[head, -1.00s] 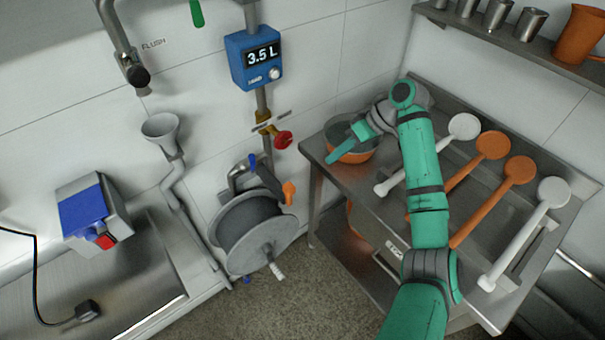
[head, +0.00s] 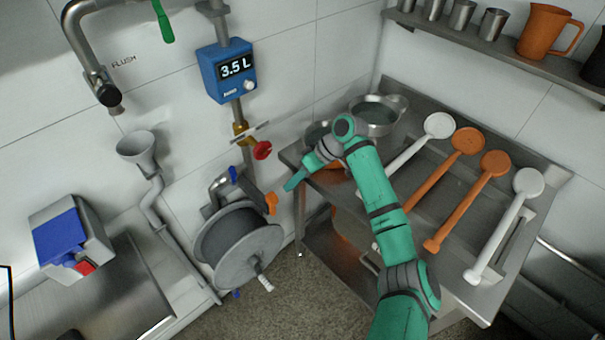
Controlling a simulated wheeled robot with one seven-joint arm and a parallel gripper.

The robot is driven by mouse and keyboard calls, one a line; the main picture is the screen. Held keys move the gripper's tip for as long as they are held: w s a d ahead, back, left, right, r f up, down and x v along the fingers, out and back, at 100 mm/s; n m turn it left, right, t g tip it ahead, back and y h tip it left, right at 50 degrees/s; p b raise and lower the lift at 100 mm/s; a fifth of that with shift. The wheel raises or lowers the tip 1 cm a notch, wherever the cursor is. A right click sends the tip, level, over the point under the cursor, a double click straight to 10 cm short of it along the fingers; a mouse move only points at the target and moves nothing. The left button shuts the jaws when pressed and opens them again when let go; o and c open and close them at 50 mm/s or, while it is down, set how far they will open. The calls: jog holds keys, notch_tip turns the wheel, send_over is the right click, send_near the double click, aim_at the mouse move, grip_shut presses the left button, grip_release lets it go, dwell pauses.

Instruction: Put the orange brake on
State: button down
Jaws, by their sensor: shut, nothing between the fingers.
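The orange brake (head: 271,203) is a small orange handle at the upper right of the grey hose reel (head: 238,248), on the wall. My gripper (head: 291,185) is teal and shut, with nothing in it. It is just to the right of the orange brake and slightly higher in the head view, with a small gap between them in the picture. The depth between them is hard to judge.
A red valve handle (head: 263,150) and a blue meter reading 3.5 L (head: 234,71) are above the reel. A blue handle (head: 233,175) is left of the brake. The steel table (head: 480,160) at right holds pots and several ladles. Floor (head: 300,300) is clear.

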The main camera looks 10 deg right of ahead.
aim_at(273, 206)
jog(key=shift+s+a+r, duration=0.1)
jog(key=shift+s+a, duration=0.8)
jog(key=shift+a, duration=0.3)
jog(key=shift+a, duration=0.1)
